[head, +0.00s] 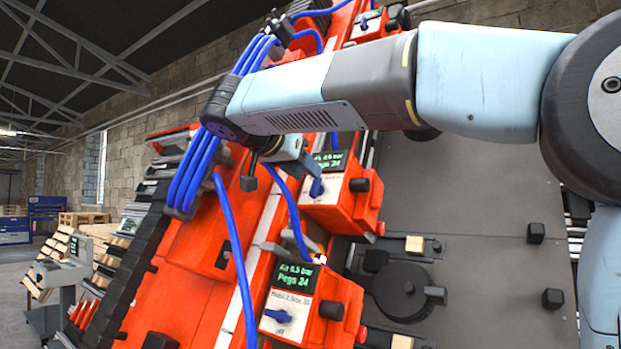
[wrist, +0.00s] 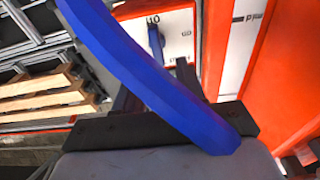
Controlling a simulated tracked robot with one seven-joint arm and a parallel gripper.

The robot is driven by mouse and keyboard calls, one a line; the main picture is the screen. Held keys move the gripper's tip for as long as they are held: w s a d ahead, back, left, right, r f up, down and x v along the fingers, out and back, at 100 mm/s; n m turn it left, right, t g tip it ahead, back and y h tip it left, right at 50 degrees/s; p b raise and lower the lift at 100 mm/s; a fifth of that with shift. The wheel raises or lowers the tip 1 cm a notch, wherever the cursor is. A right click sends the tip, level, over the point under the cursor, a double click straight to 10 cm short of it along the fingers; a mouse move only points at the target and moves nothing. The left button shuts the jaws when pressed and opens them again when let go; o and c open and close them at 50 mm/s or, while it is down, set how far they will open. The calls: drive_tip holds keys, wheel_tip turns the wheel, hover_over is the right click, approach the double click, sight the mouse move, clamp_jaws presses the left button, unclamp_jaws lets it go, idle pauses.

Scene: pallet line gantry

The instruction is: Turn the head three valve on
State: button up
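In the head view an orange valve box (head: 340,208) with a green-lettered display carries a blue knob (head: 318,187) on a white panel. A nearer box (head: 335,290) shows "Air 6.5 bar, Pegs 24" and has another blue knob (head: 279,316).
A blue hose (wrist: 150,70) crosses the wrist view and hides part of the fingers. Blue hoses (head: 237,260) also hang beside the boxes in the head view. Another valve box (head: 372,24) is at the top. A grey plate (head: 480,210) with black blocks lies right.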

sight(311, 189)
drive_tip(key=shift+x, duration=1.85)
clamp_jaws()
drive_tip(key=shift+a, duration=0.1)
